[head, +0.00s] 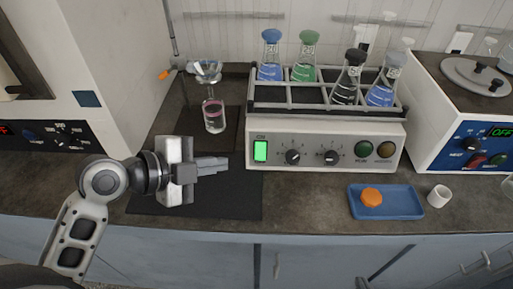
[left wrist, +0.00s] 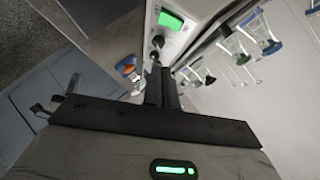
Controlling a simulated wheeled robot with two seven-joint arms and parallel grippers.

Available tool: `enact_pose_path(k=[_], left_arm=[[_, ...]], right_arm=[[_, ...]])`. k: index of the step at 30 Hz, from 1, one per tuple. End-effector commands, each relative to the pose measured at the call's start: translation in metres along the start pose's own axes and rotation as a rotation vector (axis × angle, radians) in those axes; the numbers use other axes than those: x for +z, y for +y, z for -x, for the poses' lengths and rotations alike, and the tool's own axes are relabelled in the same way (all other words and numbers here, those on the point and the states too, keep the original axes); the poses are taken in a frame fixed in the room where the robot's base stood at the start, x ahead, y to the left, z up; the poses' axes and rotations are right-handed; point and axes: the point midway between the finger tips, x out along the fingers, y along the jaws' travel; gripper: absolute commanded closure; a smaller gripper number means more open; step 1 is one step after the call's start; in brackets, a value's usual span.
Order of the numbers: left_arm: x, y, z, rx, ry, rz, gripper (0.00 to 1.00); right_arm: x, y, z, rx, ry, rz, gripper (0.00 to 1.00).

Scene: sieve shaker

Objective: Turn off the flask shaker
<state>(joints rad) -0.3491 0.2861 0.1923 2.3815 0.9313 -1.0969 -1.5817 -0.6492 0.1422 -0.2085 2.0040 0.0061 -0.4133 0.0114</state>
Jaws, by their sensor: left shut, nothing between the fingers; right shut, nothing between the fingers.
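The flask shaker (head: 326,148) stands on the counter with several stoppered flasks in its rack. Its front panel has a lit green switch (head: 260,151) at the left, two black knobs, and a green and a yellow button at the right. The lit switch also shows in the left wrist view (left wrist: 171,20). My left gripper (head: 226,163) is shut and empty, just left of the panel, pointing right towards the lit switch. A small gap seems to lie between the fingertips and the shaker. My right gripper is not in view.
A blue tray (head: 412,209) with an orange cap (head: 371,197) lies in front of the shaker, beside a small white cup (head: 438,196). A glass vessel with pink liquid (head: 213,115) stands behind my left gripper. Instruments with dials flank both sides.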

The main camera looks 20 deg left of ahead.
Motion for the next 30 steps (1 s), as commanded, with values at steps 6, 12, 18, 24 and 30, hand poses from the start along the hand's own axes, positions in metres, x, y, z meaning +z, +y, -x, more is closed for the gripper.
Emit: enact_pose_path(k=[6, 12, 18, 24, 30], left_arm=[[0.000, 0.000, -0.001, -0.001, -0.001, 0.002, 1.00], [0.000, -0.001, -0.015, -0.003, 0.000, 0.008, 1.00], [-0.002, -0.002, -0.054, -0.004, 0.003, 0.010, 1.00], [-0.001, -0.002, -0.097, -0.003, 0.002, 0.011, 1.00], [0.019, -0.001, -0.120, -0.002, -0.001, 0.007, 1.00]], right_arm=[[0.005, -0.001, 0.002, -0.002, -0.010, -0.002, 1.00], [0.002, -0.001, 0.004, -0.002, -0.009, -0.002, 1.00], [-0.003, -0.001, 0.008, -0.001, -0.005, -0.001, 1.00], [0.000, 0.000, 0.009, 0.002, -0.015, 0.001, 1.00], [-0.001, 0.002, 0.009, 0.007, -0.016, 0.001, 1.00]])
